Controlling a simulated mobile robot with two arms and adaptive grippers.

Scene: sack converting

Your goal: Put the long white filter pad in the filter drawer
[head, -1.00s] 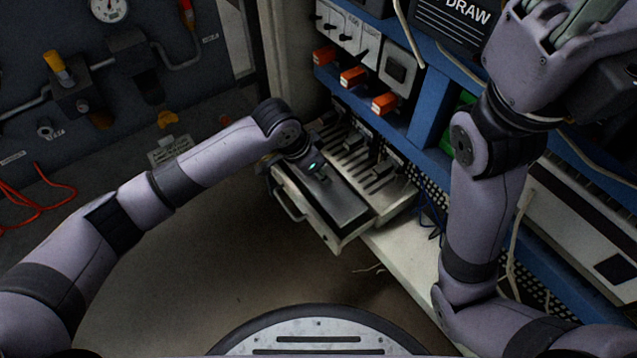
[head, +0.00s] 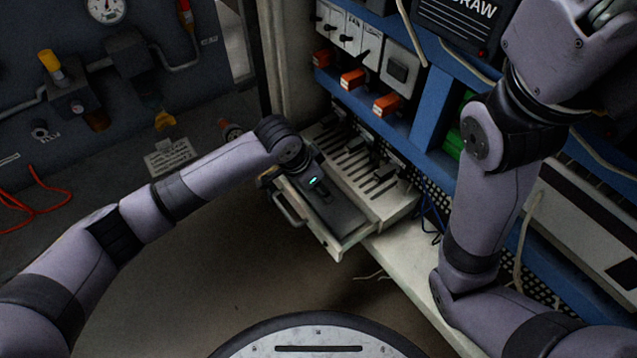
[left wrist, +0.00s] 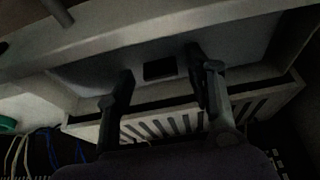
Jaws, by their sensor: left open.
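The filter drawer (head: 355,235) is a pale drawer with a handle, pulled out at the lower left of the blue cabinet. My left gripper (left wrist: 160,68) is open over it, and its dark body (head: 325,200) covers much of the interior in the head view. In the left wrist view, its two fingers stand apart over a pale surface with a small dark rectangle between them. I see nothing held there. I cannot make out the long white filter pad for certain in either view. My right arm rises at the right, and its gripper is out of frame.
A slotted pale plate (head: 365,175) lies directly behind the drawer. Orange-fronted switches (head: 352,78) sit above it on the blue cabinet (head: 432,100). Cables hang near its right side. A dark panel with pipes (head: 70,100) stands at the left. The floor before the drawer is clear.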

